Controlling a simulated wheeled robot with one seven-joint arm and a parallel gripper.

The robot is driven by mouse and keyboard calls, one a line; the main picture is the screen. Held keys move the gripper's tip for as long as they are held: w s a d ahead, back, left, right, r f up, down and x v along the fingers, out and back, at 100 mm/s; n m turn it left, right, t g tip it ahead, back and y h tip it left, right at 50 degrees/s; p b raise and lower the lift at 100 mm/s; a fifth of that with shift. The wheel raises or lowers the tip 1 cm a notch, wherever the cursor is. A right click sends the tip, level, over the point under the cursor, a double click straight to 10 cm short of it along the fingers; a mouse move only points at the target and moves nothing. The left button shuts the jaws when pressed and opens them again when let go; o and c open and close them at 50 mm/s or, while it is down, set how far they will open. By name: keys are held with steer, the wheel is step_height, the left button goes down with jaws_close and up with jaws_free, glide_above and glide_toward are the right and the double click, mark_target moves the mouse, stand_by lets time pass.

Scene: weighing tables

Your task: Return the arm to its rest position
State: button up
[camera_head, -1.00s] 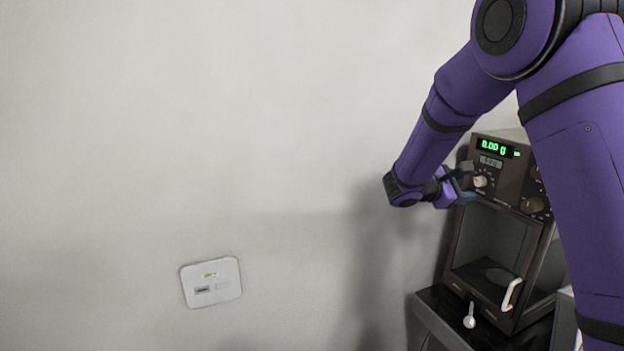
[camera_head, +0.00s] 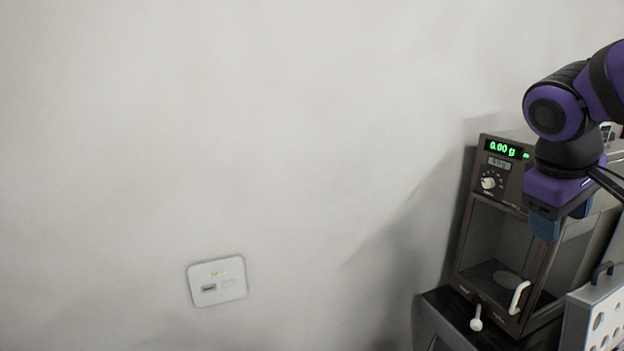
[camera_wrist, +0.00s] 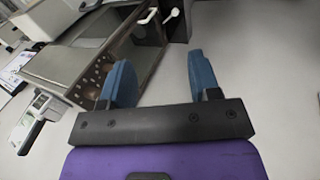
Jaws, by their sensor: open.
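My gripper shows at the right of the head view (camera_head: 550,224), pointing down in front of the right part of the balance (camera_head: 506,193). In the wrist view its two blue fingers stand wide apart with nothing between them (camera_wrist: 160,84). The balance is a dark brown cabinet with a glass chamber, a white door handle and a green display reading 0.00 g. My arm hides part of its front panel and right side. The balance also shows at the upper left of the wrist view (camera_wrist: 80,62).
The balance stands on a dark table (camera_head: 446,312). A white spoon-like thing (camera_head: 476,319) is at its front. A light grey rack with round holes (camera_head: 603,318) stands at the lower right. A white plate (camera_head: 217,282) is on the bare wall at left.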

steer(key=s+a+m+t+y, duration=0.3)
steer(key=s+a, duration=0.3)
steer(key=s, duration=0.3)
steer(key=shift+a+r+y, duration=0.25)
steer(key=shift+r+y, duration=0.15)
steer(key=shift+y, duration=0.3)
